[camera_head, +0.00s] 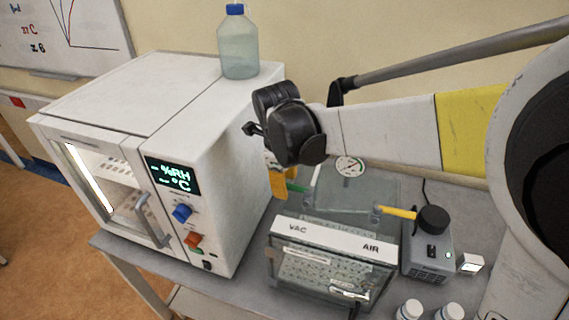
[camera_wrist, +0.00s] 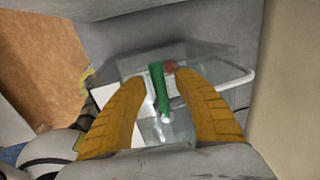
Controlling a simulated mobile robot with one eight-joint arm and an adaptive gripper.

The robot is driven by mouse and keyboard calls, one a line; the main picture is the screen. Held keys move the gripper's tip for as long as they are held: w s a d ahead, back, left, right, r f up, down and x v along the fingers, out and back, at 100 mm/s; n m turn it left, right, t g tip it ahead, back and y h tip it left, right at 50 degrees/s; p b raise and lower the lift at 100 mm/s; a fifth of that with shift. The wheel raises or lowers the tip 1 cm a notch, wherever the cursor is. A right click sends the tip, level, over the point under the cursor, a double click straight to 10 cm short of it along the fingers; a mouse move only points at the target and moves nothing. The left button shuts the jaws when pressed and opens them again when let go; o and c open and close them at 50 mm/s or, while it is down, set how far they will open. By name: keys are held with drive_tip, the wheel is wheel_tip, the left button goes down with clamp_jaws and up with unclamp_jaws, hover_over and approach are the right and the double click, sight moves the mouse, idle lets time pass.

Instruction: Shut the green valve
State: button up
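The green valve's handle (camera_head: 297,187) shows as a short green lever at the back left of a clear box, on the VAC side. My gripper (camera_head: 277,184) hangs just left of it and hides part of it. In the wrist view the green handle (camera_wrist: 158,88) stands between the two orange fingers of my gripper (camera_wrist: 161,80). The fingers are apart, with a visible gap on each side of the handle. I cannot tell from these views how deep the handle lies between them.
The clear box (camera_head: 325,275) has a white label strip reading VAC and AIR. A yellow handle (camera_head: 398,212) sits at its right, beside a grey pump (camera_head: 430,258). A white chamber cabinet (camera_head: 225,150) with a bottle (camera_head: 238,45) on top stands close at left.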

wheel_tip(320, 180, up, 12)
drive_tip(key=s, duration=0.2)
drive_tip(key=shift+a, duration=0.45)
drive_tip(key=shift+s+f, duration=0.1)
